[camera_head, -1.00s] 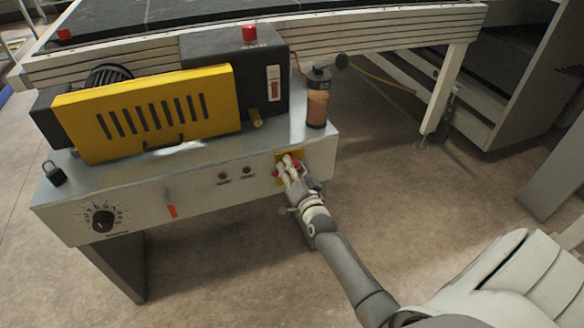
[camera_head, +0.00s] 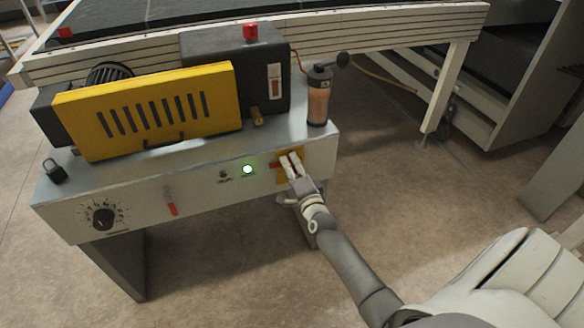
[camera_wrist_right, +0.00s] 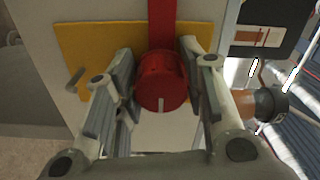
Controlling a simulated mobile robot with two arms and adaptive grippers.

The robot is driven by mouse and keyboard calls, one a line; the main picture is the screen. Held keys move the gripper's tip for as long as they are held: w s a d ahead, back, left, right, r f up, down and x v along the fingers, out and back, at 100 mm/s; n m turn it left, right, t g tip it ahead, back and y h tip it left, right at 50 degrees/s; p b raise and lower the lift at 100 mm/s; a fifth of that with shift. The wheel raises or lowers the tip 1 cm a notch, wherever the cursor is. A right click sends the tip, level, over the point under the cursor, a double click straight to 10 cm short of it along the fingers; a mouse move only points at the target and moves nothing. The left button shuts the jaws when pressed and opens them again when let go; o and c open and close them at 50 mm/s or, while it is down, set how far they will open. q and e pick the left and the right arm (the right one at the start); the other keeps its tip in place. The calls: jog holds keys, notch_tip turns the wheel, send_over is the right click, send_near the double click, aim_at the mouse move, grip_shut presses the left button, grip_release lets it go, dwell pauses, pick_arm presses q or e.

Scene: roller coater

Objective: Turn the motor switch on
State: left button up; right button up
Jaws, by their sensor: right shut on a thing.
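The red rotary motor switch (camera_wrist_right: 161,82) sits on a yellow plate (camera_wrist_right: 85,45) on the panel front. A white mark shows on its round face, and a red bar runs up behind it. My right gripper (camera_head: 290,163) is at this switch, its fingers on either side of the red knob and shut on it. In the head view the fingers cover most of the switch. A small green indicator (camera_head: 247,169) glows on the panel left of the switch. My left gripper is not in view.
The grey panel (camera_head: 140,200) also carries a black dial (camera_head: 103,218), a red-tipped lever (camera_head: 172,209) and a dark button (camera_head: 223,175). Above stand a yellow slotted guard (camera_head: 190,105) and an orange bottle (camera_head: 317,104).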

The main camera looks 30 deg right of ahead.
dwell(0.4)
jog(key=o, duration=1)
jog(key=v, duration=1.2)
jog(key=shift+f, duration=0.1)
